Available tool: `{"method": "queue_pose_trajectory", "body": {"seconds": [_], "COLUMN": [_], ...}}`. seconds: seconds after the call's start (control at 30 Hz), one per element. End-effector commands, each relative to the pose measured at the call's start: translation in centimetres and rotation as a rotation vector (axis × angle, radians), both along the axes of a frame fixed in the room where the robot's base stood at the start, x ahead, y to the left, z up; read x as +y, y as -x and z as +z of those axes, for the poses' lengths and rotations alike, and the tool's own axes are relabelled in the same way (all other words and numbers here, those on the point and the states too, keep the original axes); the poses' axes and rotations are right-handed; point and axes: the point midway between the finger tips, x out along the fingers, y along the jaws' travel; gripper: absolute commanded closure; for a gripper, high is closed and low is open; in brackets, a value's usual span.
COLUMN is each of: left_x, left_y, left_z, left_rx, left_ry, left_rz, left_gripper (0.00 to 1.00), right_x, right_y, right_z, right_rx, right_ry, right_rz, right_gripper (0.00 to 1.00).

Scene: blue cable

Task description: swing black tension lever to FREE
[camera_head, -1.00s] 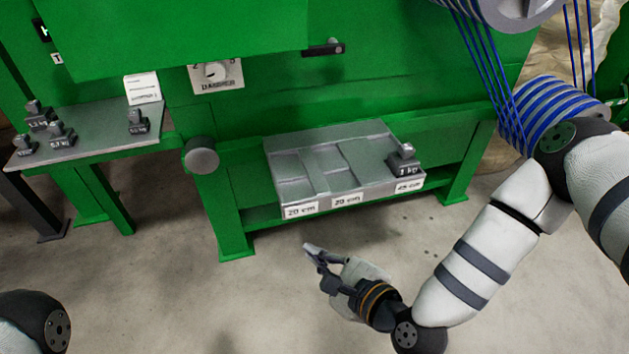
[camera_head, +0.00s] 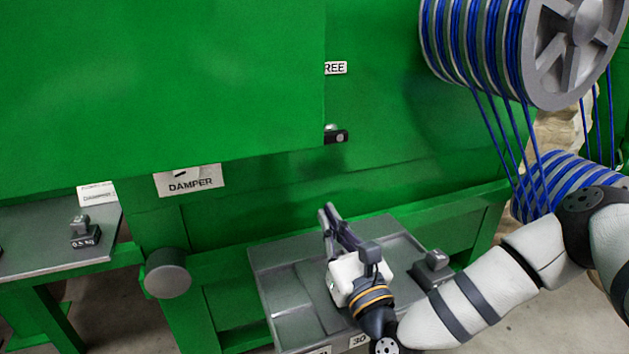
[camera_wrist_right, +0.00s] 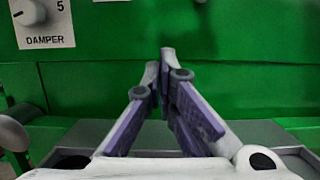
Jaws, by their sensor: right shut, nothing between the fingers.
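The black tension lever (camera_head: 337,136) shows only in part on the green machine front, at the edge of a large green panel. Its end is visible in the head view; the rest is hidden behind the panel. Above it is a partly covered label (camera_head: 336,68) reading "REE". My right gripper (camera_head: 326,210) is shut and empty, below the lever and apart from it, over the grey tray. In the right wrist view its fingers (camera_wrist_right: 164,58) meet at the tips against the green panel; the lever is not in that view. My left gripper is out of view.
The grey tray (camera_head: 275,262) holds a dark weight (camera_head: 432,265) at its right. A DAMPER plate (camera_head: 190,181) and a round grey knob (camera_head: 167,274) are at left, beside a side table (camera_head: 40,240). Drums with blue cable (camera_head: 470,45) are at right.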

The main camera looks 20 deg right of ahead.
Motion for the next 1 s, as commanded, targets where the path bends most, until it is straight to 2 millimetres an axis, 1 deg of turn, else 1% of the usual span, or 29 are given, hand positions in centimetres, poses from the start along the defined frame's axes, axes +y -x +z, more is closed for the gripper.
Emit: {"method": "queue_pose_trajectory", "body": {"seconds": [0.07,0.4,0.47,0.5,0.53,0.6,0.7,1.0], "left_x": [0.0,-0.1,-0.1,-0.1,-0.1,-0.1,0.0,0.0], "left_y": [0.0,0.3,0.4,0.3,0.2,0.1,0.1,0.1], "left_z": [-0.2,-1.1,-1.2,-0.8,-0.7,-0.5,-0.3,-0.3], "left_rx": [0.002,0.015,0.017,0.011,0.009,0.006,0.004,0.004], "left_ry": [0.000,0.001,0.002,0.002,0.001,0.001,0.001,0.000], "left_rz": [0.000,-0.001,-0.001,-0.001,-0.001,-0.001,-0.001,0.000], "left_gripper": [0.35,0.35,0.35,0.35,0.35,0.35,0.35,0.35], "right_x": [0.1,0.3,0.4,0.3,0.3,0.3,0.3,0.3], "right_y": [-1.1,-8.3,-9.5,-9.2,-9.2,-9.2,-9.2,-9.1], "right_z": [0.3,1.9,2.3,3.6,4.2,5.2,6.0,6.3], "right_rx": [-0.004,-0.002,-0.002,-0.004,-0.004,-0.005,-0.002,0.000], "right_ry": [0.002,0.002,0.001,-0.001,-0.001,0.000,0.001,0.002], "right_rz": [0.000,0.000,0.001,0.000,0.000,0.000,0.000,0.000], "right_gripper": [1.00,1.00,1.00,1.00,1.00,1.00,1.00,1.00]}}
